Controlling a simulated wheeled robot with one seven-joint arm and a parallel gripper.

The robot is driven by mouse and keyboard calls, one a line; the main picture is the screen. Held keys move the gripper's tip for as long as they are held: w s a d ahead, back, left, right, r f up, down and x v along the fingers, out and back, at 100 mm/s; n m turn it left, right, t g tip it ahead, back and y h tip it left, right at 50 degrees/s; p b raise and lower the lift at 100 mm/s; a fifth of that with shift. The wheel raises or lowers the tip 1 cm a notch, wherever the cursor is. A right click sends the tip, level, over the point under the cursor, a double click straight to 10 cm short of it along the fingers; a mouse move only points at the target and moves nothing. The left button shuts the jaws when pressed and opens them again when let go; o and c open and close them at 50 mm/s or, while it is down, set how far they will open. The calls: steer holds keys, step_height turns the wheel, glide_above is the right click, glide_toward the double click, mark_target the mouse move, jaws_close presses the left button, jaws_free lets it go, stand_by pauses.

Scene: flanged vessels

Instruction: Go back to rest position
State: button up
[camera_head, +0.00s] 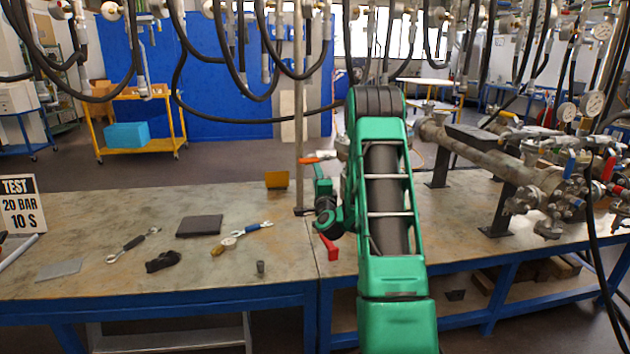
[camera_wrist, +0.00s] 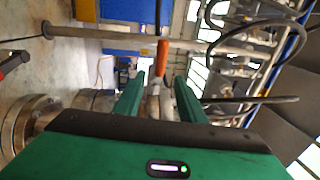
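My gripper (camera_wrist: 160,80) shows in the wrist view with its two green fingers apart. An orange valve handle (camera_wrist: 162,58) appears in line with the gap between the fingertips, with clear space on both sides. I cannot tell how far beyond the tips it lies. In the head view an orange handle (camera_head: 318,158) shows just left of my green arm, above the bench. My arm reaches out over the bench and hides much of what stands behind it, and the fingers cannot be made out there. A metal flange (camera_wrist: 30,125) is at the left of the wrist view.
The bench (camera_head: 90,220) holds a dark pad (camera_head: 200,225), wrenches (camera_head: 133,244) and a TEST sign (camera_head: 20,204). A flanged pipe vessel (camera_head: 490,160) with valves and gauges stands at right. Black hoses (camera_head: 240,70) hang overhead. A red handle (camera_head: 328,246) is beside my arm.

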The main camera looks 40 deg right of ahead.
stand_by(0.4)
steer(key=s+a+n+g+y, duration=0.25)
steer(key=a+n+y, duration=0.75)
steer(key=a+n, duration=0.6)
steer(key=s+a+n+g, duration=0.1)
steer(key=s+a+g, duration=0.3)
steer(key=s, duration=1)
steer(key=s+a+f+g+y, duration=0.1)
steer(key=s+a+g, duration=0.4)
steer(key=s, duration=0.9)
steer(key=s+a+f+n+g, duration=0.1)
steer(key=s+a+g, duration=0.3)
steer(key=s, duration=1)
steer(key=shift+a+n+g, duration=0.3)
steer(key=shift+a+g, duration=0.05)
steer(key=shift+g, duration=0.4)
